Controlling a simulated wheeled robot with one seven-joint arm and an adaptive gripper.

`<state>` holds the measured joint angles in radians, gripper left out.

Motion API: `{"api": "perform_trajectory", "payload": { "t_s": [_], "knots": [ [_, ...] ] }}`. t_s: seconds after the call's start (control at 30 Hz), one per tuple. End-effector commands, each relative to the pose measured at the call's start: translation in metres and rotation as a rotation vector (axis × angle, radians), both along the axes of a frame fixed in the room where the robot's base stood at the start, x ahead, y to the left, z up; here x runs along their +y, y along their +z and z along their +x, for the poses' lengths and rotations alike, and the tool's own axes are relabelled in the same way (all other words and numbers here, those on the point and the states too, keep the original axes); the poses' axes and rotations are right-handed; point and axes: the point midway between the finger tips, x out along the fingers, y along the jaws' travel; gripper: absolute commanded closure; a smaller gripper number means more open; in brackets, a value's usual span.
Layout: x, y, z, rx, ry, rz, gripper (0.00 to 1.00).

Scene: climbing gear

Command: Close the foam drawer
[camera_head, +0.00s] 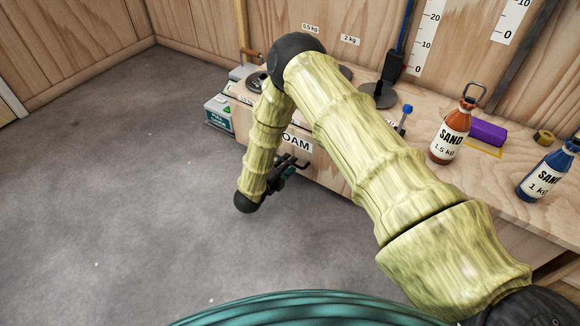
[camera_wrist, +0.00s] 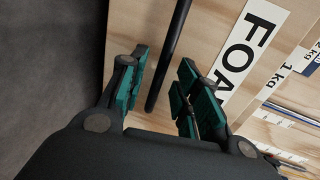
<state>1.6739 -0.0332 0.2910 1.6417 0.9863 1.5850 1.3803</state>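The foam drawer's wooden front (camera_head: 325,172) is in the bench's front face, partly hidden by my arm in the head view. Its white FOAM label (camera_wrist: 247,50) shows in the wrist view. A dark bar handle (camera_wrist: 168,55) runs along the front there, and its lower end lies in the gap between my fingers. My gripper (camera_wrist: 160,90) is open, with its green-padded fingers apart on either side of the bar. In the head view my gripper (camera_head: 287,168) is low at the drawer front. I cannot tell how far the drawer stands out.
On the bench top (camera_head: 405,150) stand an orange sand bottle (camera_head: 449,135), a blue sand bottle (camera_head: 545,175), a purple roll (camera_head: 487,132) and a black weight stand (camera_head: 379,97). A grey-green box (camera_head: 218,112) is at the bench's left end. The grey floor (camera_head: 120,180) at left is clear.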

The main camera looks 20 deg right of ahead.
Motion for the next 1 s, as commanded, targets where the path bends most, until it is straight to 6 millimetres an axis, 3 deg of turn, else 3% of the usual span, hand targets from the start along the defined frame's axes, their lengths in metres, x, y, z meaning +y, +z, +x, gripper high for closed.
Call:
{"api": "perform_trajectory", "payload": {
  "t_s": [0.2, 0.53, 0.57, 0.73, 1.0],
  "knots": [
    [-0.012, -0.005, 0.01, 0.001, 0.002, 0.0, 0.68],
    [-0.015, -0.004, 0.012, 0.001, 0.002, 0.0, 0.68],
    [-0.015, -0.004, 0.012, 0.001, 0.002, 0.0, 0.7],
    [-0.015, -0.004, 0.012, 0.001, 0.001, 0.0, 1.0],
    [-0.016, -0.004, 0.013, 0.001, 0.001, 0.0, 1.0]
  ]
}}
